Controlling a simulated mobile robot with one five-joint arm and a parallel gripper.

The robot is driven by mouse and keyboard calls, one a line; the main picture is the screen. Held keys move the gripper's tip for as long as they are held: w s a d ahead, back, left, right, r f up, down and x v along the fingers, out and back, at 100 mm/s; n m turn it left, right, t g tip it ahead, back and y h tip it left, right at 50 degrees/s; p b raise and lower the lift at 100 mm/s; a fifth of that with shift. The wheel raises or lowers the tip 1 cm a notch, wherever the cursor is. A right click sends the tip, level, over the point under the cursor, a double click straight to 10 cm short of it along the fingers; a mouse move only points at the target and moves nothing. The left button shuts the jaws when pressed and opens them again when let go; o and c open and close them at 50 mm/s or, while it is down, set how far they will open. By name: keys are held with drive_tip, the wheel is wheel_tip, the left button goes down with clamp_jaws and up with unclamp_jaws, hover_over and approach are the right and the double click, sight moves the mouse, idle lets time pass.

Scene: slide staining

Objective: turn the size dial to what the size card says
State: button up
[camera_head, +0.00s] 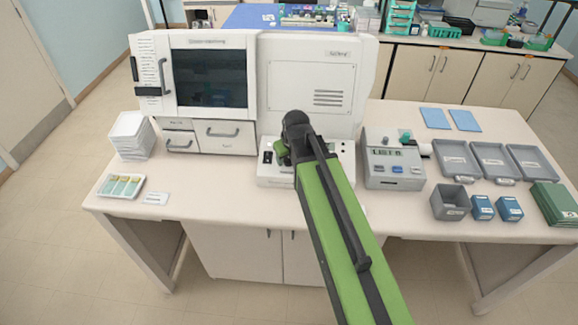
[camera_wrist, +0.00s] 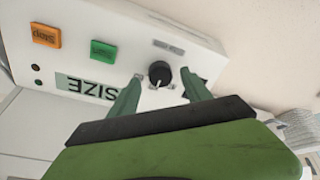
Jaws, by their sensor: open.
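The size dial (camera_wrist: 160,73) is a small black round knob on a white control panel, beside an upside-down "SIZE" label (camera_wrist: 88,87) in the wrist view. My gripper (camera_wrist: 163,88) is open, its two green fingers reaching to either side of the knob. I cannot tell whether they touch it, and the dial's setting is too small to read. In the head view my gripper (camera_head: 291,150) is over the front panel (camera_head: 276,171) of the white machine, and my arm hides the dial. A small white card (camera_head: 156,199) lies on the bench at left; its writing is unreadable.
An orange button (camera_wrist: 46,35) and a green button (camera_wrist: 103,51) are on the same panel. A grey device with a display (camera_head: 393,165) stands just right of my arm. A slide tray (camera_head: 121,186) is at left; grey trays (camera_head: 457,158) are at right.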

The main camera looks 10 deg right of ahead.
drive_tip(key=shift+b+x, duration=0.3)
drive_tip(key=shift+x, duration=0.65)
drive_tip(key=shift+a+r, duration=0.1)
drive_tip(key=shift+s+r, duration=0.1)
drive_tip(key=shift+c, duration=0.6)
clamp_jaws()
